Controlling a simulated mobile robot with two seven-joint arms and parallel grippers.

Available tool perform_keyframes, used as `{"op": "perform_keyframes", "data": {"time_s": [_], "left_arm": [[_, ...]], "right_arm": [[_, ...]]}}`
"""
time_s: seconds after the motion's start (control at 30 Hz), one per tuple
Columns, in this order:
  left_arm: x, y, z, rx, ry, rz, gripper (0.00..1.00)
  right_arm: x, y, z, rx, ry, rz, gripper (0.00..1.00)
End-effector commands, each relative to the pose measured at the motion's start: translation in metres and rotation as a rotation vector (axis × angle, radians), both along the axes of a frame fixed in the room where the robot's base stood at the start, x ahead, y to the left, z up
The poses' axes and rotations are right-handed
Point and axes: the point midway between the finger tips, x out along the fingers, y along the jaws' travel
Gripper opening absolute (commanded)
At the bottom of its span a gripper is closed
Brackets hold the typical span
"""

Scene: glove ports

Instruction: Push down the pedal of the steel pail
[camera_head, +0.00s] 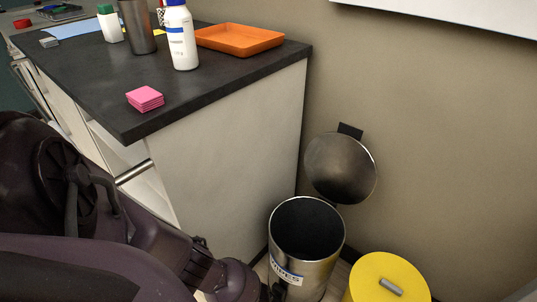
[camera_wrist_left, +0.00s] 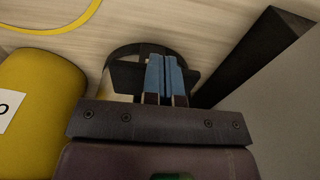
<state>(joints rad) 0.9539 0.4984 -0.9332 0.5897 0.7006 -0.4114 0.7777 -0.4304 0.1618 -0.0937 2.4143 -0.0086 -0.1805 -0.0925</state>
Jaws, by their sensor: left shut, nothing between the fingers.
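The steel pail (camera_head: 307,245) stands on the floor beside the cabinet, with a label on its front. Its round lid (camera_head: 340,168) is tilted up at the back, so the dark inside shows. My left arm reaches down to the pail's lower front, where the gripper is mostly hidden in the head view. In the left wrist view my left gripper (camera_wrist_left: 164,65) has its blue fingers together, with nothing between them. A dark flat part (camera_wrist_left: 128,76), apparently the pedal, shows behind the fingers; I cannot tell whether they touch it. My right gripper is out of view.
A yellow bin (camera_head: 387,281) stands right of the pail, close to it. The white cabinet (camera_head: 225,160) with a dark top is on the left. The wall is behind.

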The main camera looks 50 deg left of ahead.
Motion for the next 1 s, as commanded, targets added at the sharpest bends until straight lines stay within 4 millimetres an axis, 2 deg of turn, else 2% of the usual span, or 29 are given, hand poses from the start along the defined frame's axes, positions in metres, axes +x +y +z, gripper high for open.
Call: {"op": "perform_keyframes", "data": {"time_s": [0.03, 0.1, 0.5, 0.7, 1.0], "left_arm": [[0.008, 0.0, 0.015, -0.001, -0.015, 0.001, 0.0], [0.009, -0.001, 0.026, -0.001, -0.018, 0.002, 0.0], [0.002, -0.002, 0.081, -0.002, -0.015, 0.002, 0.0], [-0.003, -0.002, 0.093, -0.001, -0.008, 0.001, 0.0], [-0.008, -0.002, 0.093, -0.001, -0.001, 0.001, 0.0]], "right_arm": [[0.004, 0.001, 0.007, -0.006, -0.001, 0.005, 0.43], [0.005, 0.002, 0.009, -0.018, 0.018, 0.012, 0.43], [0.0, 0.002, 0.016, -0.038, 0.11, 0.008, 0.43], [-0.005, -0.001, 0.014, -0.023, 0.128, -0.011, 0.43], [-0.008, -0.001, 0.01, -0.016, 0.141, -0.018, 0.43]]}}
